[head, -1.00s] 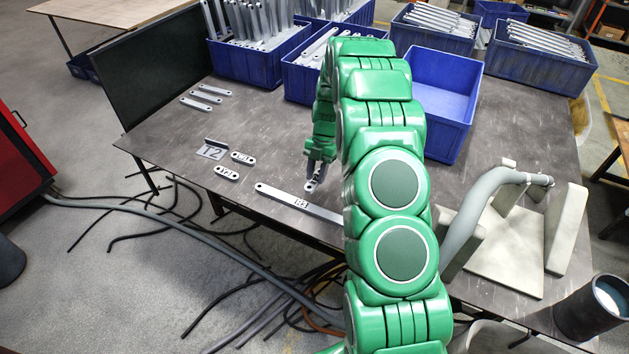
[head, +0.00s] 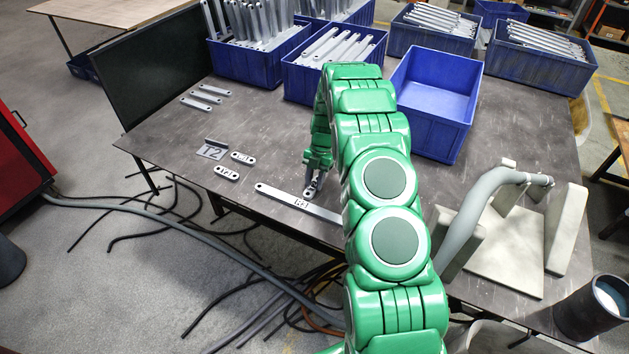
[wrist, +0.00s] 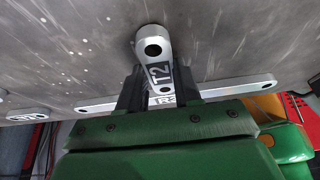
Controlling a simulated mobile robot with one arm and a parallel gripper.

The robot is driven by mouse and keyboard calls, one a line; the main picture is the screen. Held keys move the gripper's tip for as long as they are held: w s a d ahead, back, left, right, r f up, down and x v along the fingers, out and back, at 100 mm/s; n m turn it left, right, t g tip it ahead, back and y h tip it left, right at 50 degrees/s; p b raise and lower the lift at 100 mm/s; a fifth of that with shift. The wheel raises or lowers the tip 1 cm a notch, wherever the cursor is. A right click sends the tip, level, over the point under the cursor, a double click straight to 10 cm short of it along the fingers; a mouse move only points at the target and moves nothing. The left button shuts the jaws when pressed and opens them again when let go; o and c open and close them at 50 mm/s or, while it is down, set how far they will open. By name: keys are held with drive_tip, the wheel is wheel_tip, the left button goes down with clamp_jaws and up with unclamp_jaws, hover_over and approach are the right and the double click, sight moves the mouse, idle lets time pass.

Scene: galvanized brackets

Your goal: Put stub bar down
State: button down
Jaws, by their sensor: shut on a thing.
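My gripper (head: 316,176) is shut on a short galvanized stub bar (wrist: 154,50) marked T2, with a hole near its end. In the head view the stub bar (head: 311,190) shows small below the fingers, close to the tabletop beside a long flat bar (head: 275,193). I cannot tell whether it touches the table. In the wrist view the long bar (wrist: 235,88) runs across behind the fingers. Two more short bars (head: 243,158) (head: 227,173) lie to the left, next to a T2 plate (head: 210,152).
The dark table (head: 270,135) has free room left of my gripper. Several plain bars (head: 200,104) lie farther back. Blue bins (head: 435,100) line the back; the nearest right one is empty. A fixture with a grey tube (head: 470,215) stands at the right. Cables hang below the front edge.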

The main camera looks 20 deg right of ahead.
drive_tip(key=shift+f, duration=0.1)
drive_tip(key=c, duration=0.8)
unclamp_jaws()
drive_tip(key=v, duration=1.1)
drive_tip(key=s+a+r+m, duration=0.3)
drive_tip(key=s+r, duration=0.1)
drive_tip(key=r, duration=0.3)
drive_tip(key=s+a+r+m, duration=0.2)
drive_tip(key=s+r+m, duration=0.25)
drive_tip(key=r, duration=0.35)
drive_tip(key=s+a+r+m+h, duration=0.15)
drive_tip(key=s+r+m, duration=0.25)
drive_tip(key=s, duration=0.5)
drive_tip(key=s+a+r+m+t, duration=0.1)
drive_tip(key=s+a+r+m, duration=0.25)
drive_tip(key=s, duration=0.45)
drive_tip(key=s+a+r+m+h, duration=0.1)
drive_tip(key=s+r+m, duration=0.35)
drive_tip(key=s, duration=0.45)
drive_tip(key=s+m, duration=0.2)
drive_tip(key=s, duration=0.3)
drive_tip(key=s+m, duration=0.3)
drive_tip(key=s, duration=0.3)
drive_tip(key=s+a+f+m, duration=0.1)
drive_tip(key=s+m, duration=0.1)
drive_tip(key=s, duration=0.3)
drive_tip(key=shift+s+m+h, duration=0.2)
drive_tip(key=shift+m+h, duration=0.05)
drive_tip(key=shift+h, duration=0.1)
